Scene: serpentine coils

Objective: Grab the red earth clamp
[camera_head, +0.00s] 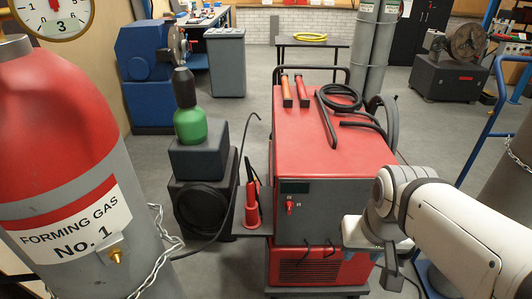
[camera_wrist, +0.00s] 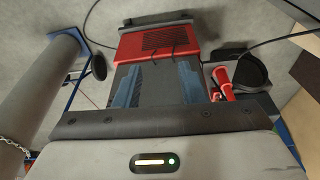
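A red welding machine (camera_head: 330,130) stands in the middle of the head view. Two long red pieces with dark ends, one on the left (camera_head: 287,92) and one on the right (camera_head: 302,90), lie on its top; I cannot tell whether either is the earth clamp. A red holder-like piece (camera_head: 252,206) stands upright at the machine's left side; it also shows in the wrist view (camera_wrist: 223,83). My gripper (camera_wrist: 156,70) has its two blue fingers apart, with nothing seen between them. It is at the machine's front right, facing its front. In the head view my arm partly hides it.
Black hoses (camera_head: 340,98) lie coiled on the machine's top right. A large gas cylinder (camera_head: 60,160) fills the left foreground. A green bottle (camera_head: 190,122) stands on dark boxes left of the machine. A blue trolley frame (camera_head: 485,115) is at right. Floor behind is partly clear.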

